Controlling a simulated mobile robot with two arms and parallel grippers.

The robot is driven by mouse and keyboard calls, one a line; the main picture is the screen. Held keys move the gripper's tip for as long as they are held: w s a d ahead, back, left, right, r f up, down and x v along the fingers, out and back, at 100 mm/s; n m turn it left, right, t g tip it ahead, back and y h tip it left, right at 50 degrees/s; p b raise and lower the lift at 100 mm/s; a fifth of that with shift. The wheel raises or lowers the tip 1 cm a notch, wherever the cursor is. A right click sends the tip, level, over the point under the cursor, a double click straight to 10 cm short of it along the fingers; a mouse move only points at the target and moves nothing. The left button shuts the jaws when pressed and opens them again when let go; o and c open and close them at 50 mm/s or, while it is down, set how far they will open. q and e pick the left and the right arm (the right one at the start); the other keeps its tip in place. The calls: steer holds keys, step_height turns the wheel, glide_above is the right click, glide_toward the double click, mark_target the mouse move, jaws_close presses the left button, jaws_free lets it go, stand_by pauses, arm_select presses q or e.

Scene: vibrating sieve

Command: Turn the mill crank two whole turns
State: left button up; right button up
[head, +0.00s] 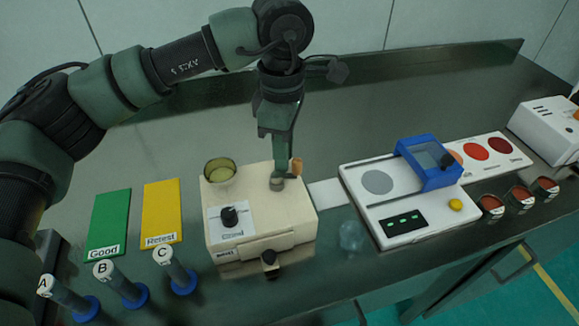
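The mill is a cream box (245,240) on the dark bench, with a round olive hopper (219,172) and a black dial (230,216) on top. Its crank shows as a grey hub (277,184) and an orange-brown handle (297,167) at the back right of the top. My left gripper (282,160) points straight down at the crank, its fingertips right beside the handle and partly covering it. The fingers are seen edge-on, so I cannot tell whether they are shut on the handle. My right gripper is out of view.
Left of the mill lie a green Good card (108,222) and a yellow Retest card (161,212), with tubes A, B and C (164,256) in front. Right stands a white device with a blue frame (430,165). Three small cups (521,198) sit further right.

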arm_select(q)
steer(key=shift+r, duration=0.5)
steer(key=shift+o, duration=0.6)
steer(key=r+p, duration=0.2)
steer(key=r, duration=0.1)
steer(key=r+p, duration=0.1)
steer(key=shift+s+a+r, duration=0.2)
steer(key=shift+s+r, duration=0.15)
steer(key=shift+r, duration=0.05)
steer(key=shift+w+r, duration=0.1)
steer(key=shift+r, duration=0.55)
steer(key=shift+w, duration=0.1)
